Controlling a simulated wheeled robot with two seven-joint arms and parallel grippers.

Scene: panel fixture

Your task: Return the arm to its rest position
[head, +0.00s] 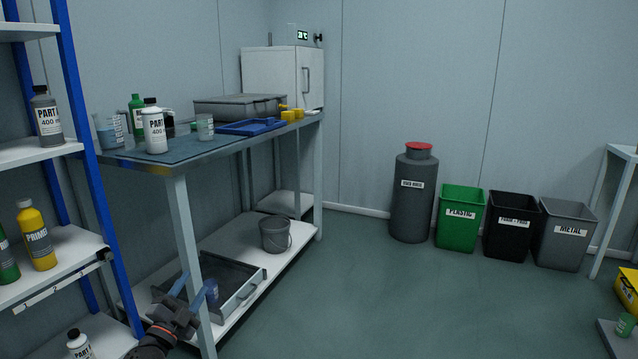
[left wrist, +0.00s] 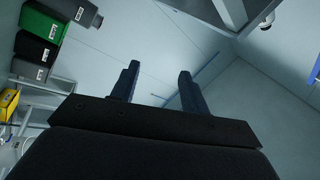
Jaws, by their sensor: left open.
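In the left wrist view the open fingers (left wrist: 158,88) stand against bare wall and ceiling. The workbench (head: 245,136) stands behind and above the gripper. I cannot tell whether the gripper touches the leg. My right gripper is not in view.
A blue-framed shelf rack (head: 83,190) with bottles stands close on the left. A grey bucket (head: 275,234) is on the lower shelf. A solvent drum (head: 412,205) and bins, including a green one (head: 460,218), line the back wall. The floor (head: 400,300) in the middle is clear.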

